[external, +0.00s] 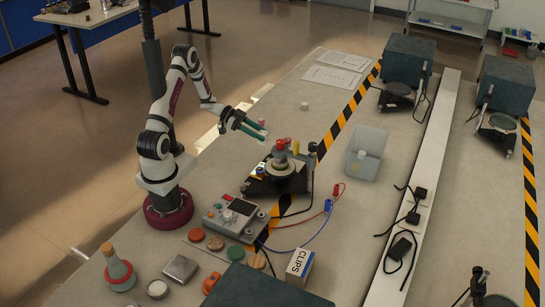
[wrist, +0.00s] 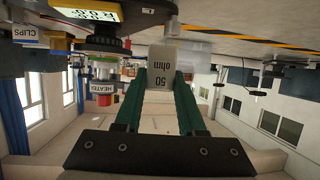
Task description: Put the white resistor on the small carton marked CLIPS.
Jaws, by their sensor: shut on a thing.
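My gripper (external: 255,129) has green fingers and is raised over the bench, left of the black apparatus. In the wrist view my gripper (wrist: 160,85) is shut on a pale block marked "50 ohm", the white resistor (wrist: 162,62). The resistor is held at the fingertips, clear of the bench.
The black apparatus with a red-topped cylinder (external: 281,148) stands close to my gripper. A grey meter box (external: 235,218) with red and blue leads, several round discs and a dark block (external: 262,288) lie around the carton's side of the bench. A clear bin (external: 366,155) stands right.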

